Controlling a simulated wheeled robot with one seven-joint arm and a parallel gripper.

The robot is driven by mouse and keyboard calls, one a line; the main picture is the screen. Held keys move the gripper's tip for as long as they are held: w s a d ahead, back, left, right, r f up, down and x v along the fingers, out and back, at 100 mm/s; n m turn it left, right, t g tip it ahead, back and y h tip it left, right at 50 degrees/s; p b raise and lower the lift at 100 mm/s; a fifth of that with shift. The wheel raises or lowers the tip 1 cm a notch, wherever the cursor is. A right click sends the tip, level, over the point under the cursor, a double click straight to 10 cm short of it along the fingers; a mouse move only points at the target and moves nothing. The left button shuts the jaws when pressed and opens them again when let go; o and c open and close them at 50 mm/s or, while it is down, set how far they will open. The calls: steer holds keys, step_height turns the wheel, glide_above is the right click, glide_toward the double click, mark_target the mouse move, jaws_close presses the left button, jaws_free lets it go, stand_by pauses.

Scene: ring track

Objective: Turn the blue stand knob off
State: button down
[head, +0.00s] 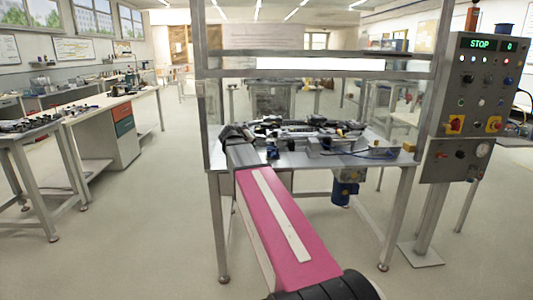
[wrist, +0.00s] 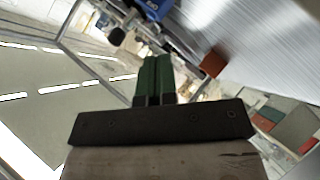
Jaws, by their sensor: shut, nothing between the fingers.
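My gripper (wrist: 155,62) shows in the wrist view as two green fingers side by side, closed together with nothing between them. In the head view my pink arm reaches to the near left of the metal stand's table (head: 375,161), and the fingers cannot be made out there. A small blue part (head: 272,153) sits at the table's front edge, just right of my arm's end. A blue part (wrist: 152,8) shows at the top of the wrist view, beyond the fingertips and apart from them. A dark rounded piece (wrist: 116,36) is near it. I cannot tell which is the knob or how it is turned.
A grey control panel (head: 474,95) with a lit STOP display and red-and-yellow switches stands at the right. A blue motor-like unit (head: 345,190) hangs under the table. Metal uprights frame the stand. Workbenches (head: 110,107) line the left, with clear floor between.

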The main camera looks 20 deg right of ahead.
glide_above(267, 162)
steer(key=a, duration=0.3)
steer(key=f, duration=0.4)
steer(key=shift+w+d+f, duration=0.2)
steer(key=shift+w+f, duration=0.05)
steer(key=shift+w, duration=0.1)
steer(key=shift+s+d+f, duration=0.25)
steer(key=shift+d+f, duration=0.9)
steer(key=shift+s+d+f, duration=0.1)
steer(key=shift+d+f, duration=0.3)
steer(key=shift+f, duration=0.05)
steer(key=shift+a+f, duration=0.15)
steer(key=shift+f, duration=0.45)
steer(key=shift+r, duration=0.1)
